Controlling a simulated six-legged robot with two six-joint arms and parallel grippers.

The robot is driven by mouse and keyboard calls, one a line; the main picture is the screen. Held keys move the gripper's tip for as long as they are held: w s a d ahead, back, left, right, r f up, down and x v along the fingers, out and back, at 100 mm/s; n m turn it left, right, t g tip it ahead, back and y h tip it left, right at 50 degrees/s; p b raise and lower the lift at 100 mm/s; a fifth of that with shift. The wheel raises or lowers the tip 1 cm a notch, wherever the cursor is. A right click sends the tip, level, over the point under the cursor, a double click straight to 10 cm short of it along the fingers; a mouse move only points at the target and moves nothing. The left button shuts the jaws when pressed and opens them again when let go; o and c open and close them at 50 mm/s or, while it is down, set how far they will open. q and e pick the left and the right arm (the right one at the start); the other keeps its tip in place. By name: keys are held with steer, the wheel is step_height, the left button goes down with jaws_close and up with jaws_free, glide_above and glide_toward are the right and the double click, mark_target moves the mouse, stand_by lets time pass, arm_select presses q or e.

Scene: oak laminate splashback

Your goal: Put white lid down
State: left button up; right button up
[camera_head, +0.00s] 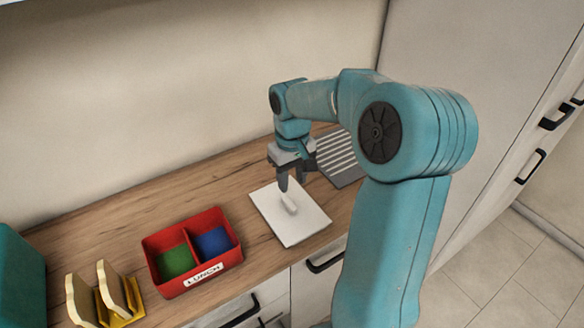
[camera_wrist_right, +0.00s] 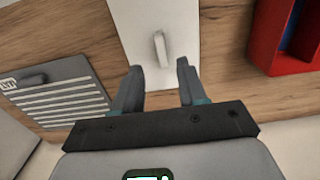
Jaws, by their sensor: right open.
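The white lid (camera_head: 301,225) is a flat rectangle with a raised bar handle (camera_head: 289,203). It lies flat on the wooden counter, right of the red lunch box (camera_head: 156,243). In the right wrist view the lid (camera_wrist_right: 140,20) is beyond the fingertips, with its handle (camera_wrist_right: 160,49) between their directions. My right gripper (camera_head: 292,183) is above the lid near the handle. Its fingers (camera_wrist_right: 158,68) are apart, with nothing between them. My left gripper is not in view.
The open box holds a green and a blue compartment. A grey ribbed board (camera_head: 340,157) lies behind and right of the lid; it also shows in the wrist view (camera_wrist_right: 62,98). Bread slices in a yellow holder (camera_head: 122,306) stand at the left front. Bare counter (camera_head: 110,215) lies behind the box.

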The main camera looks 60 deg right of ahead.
step_height(320, 180, up, 3)
steer(key=shift+r, duration=0.1)
stand_by(0.6)
